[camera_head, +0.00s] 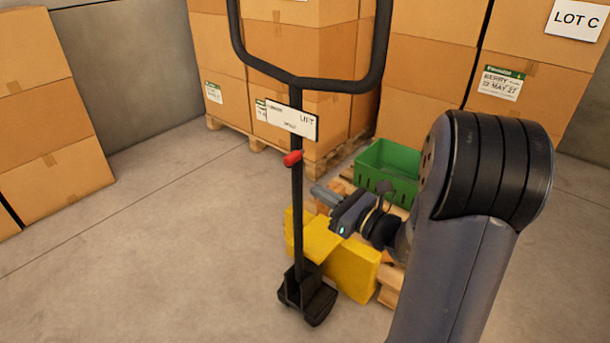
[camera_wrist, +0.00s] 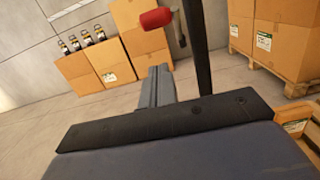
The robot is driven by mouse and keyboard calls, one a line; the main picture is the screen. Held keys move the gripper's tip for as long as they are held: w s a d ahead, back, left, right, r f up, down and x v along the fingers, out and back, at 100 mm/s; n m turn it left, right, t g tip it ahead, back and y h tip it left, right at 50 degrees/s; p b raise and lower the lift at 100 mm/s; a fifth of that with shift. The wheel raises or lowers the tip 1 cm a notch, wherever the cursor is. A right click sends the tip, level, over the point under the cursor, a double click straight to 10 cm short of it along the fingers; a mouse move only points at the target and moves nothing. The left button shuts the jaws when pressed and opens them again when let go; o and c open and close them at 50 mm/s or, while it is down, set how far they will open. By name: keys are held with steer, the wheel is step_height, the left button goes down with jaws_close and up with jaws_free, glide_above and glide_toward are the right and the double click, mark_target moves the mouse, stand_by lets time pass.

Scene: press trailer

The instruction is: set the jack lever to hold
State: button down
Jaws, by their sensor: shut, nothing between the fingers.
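The pallet jack has a black upright handle with a loop (camera_head: 310,84) at the top and a yellow body (camera_head: 348,268) at the bottom. The lever with a red knob (camera_head: 292,158) sits just below the plate. In the wrist view the red knob (camera_wrist: 156,19) is ahead, beside the black shaft (camera_wrist: 197,50). My gripper (camera_head: 320,192) is shut and empty, below and right of the knob, apart from it. Its fingers also show in the wrist view (camera_wrist: 158,72).
A green crate (camera_head: 386,168) stands on a pallet behind my gripper. Stacked cartons (camera_head: 300,50) line the back, with more cartons at the left (camera_head: 50,130). Bare concrete floor (camera_head: 150,260) lies left of the jack.

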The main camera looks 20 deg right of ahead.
mark_target(289, 162)
steer(key=w+a+r, duration=0.3)
steer(key=w, duration=0.1)
steer(key=shift+w+r, duration=0.1)
steer(key=shift+r, duration=0.1)
stand_by(0.4)
steer(key=shift+r+p, duration=0.2)
steer(key=shift+p, duration=0.55)
